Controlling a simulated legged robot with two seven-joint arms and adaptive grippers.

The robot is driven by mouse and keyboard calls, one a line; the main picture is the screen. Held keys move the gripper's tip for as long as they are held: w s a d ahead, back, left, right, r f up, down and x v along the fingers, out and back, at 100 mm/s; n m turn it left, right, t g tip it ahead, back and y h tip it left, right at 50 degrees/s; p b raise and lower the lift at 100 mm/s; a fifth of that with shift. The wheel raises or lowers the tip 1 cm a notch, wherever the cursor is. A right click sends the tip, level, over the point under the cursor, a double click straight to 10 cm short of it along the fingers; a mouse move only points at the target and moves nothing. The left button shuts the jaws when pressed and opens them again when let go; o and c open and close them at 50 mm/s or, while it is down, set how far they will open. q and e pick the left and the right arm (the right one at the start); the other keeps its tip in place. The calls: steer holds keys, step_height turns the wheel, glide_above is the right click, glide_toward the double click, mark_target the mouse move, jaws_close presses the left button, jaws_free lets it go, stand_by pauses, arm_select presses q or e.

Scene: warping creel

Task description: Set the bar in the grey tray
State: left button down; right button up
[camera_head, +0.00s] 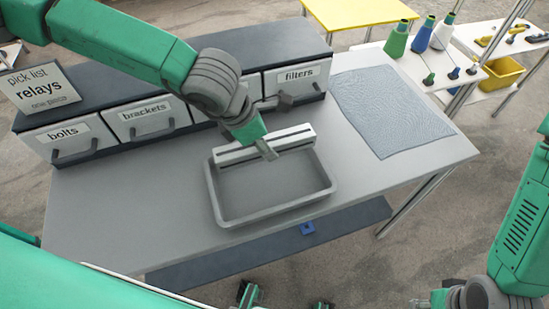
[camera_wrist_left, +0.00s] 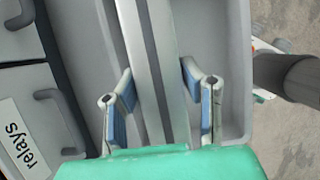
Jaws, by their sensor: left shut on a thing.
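The bar (camera_head: 290,139) is long, pale grey and has a dark groove along it. My left gripper (camera_head: 266,148) is shut on it near its middle. The bar lies across the back part of the grey tray (camera_head: 216,205), roughly along its back rim; I cannot tell whether it touches the tray. In the left wrist view the bar (camera_wrist_left: 153,70) runs between the blue-padded fingers (camera_wrist_left: 160,105), with the tray's wall (camera_wrist_left: 236,70) to the right. The tray's floor in front of the bar looks empty.
The drawer unit, with its brackets drawer (camera_head: 147,118), stands behind the tray, and a relays sign (camera_head: 42,90) is on its top. A grey-blue textured mat (camera_head: 390,110) lies to the right. Table top (camera_head: 120,210) left of the tray is clear. Cones (camera_head: 420,38) stand on a farther table.

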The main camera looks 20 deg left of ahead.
mark_target(242, 147)
arm_select(q)
steer(key=f, duration=0.2)
steer(key=a+f, duration=0.1)
steer(key=f, duration=0.2)
steer(key=shift+a+f, duration=0.15)
steer(key=x, duration=0.3)
steer(key=shift+s+f, duration=0.25)
steer(key=shift+s, duration=0.1)
steer(key=shift+f, duration=0.15)
steer(key=c, duration=1)
jaws_free()
steer(key=shift+c, duration=0.2)
steer(key=shift+a, duration=0.35)
steer(key=v, duration=1.1)
steer(key=shift+d+p, duration=0.1)
steer(key=shift+p, duration=0.2)
steer(key=shift+s+a+r, duration=0.1)
steer(key=shift+a+r, duration=0.1)
steer(key=shift+r, duration=0.25)
arm_select(e)
steer(key=shift+s+a+r, duration=0.15)
steer(key=shift+a+r, duration=0.25)
steer(key=shift+a, duration=0.05)
arm_select(q)
steer(key=shift+d, duration=0.2)
arm_select(e)
steer(key=shift+d, duration=0.2)
steer(key=shift+f, duration=0.1)
